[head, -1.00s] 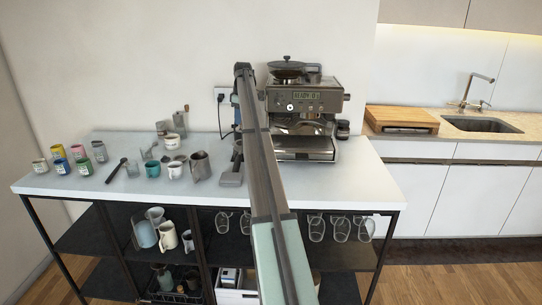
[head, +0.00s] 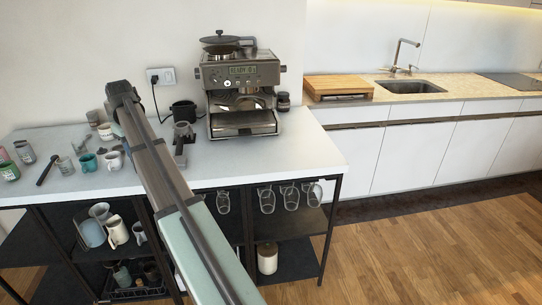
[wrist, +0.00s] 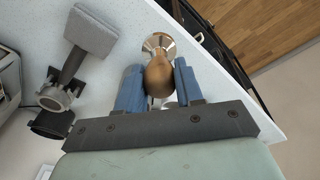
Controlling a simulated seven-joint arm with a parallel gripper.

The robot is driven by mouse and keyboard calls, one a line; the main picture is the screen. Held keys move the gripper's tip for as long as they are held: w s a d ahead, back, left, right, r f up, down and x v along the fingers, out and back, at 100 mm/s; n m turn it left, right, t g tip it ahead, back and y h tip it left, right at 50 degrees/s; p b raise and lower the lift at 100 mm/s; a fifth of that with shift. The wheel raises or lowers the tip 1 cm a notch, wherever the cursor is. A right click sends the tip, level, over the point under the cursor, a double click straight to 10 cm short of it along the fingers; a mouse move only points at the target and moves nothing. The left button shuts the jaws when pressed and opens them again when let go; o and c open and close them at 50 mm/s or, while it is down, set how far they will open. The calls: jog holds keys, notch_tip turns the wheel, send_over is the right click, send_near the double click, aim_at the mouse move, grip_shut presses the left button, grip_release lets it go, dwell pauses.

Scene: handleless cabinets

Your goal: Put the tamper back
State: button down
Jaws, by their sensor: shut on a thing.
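In the wrist view my gripper (wrist: 159,68) is shut on the tamper (wrist: 159,77). The tamper has a rounded brown wooden handle between the blue fingers and a shiny metal base (wrist: 158,42) beyond them. The white countertop is below it; I cannot tell the gap. In the head view my arm hides the gripper and the tamper. The espresso machine (head: 240,92) stands at the back of the counter, to the right of my arm. A portafilter (head: 182,143) lies left of the machine; it also shows in the wrist view (wrist: 57,92).
A black round container (head: 183,112) stands behind the portafilter. Cups (head: 88,162) and several jars crowd the counter's left. The counter (head: 290,145) is clear in front of the machine.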

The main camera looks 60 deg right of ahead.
jog(key=s+a+f, duration=0.3)
jog(key=s+a, duration=0.6)
jog(key=a, duration=0.3)
jog(key=s+d+r+m, duration=0.2)
jog(key=s+d, duration=0.4)
jog(key=d, duration=1.2)
jog(key=s+d+r+m, duration=0.1)
jog(key=s+d+m, duration=0.3)
jog(key=d, duration=1.4)
jog(key=s+d+r+m, duration=0.15)
jog(key=s+d, duration=0.55)
jog(key=d, duration=1.1)
jog(key=shift+n+g, duration=0.3)
jog(key=shift+n, duration=0.15)
jog(key=shift+f, duration=4.9)
jog(key=c, duration=0.7)
grip_release()
jog(key=shift+f, duration=0.1)
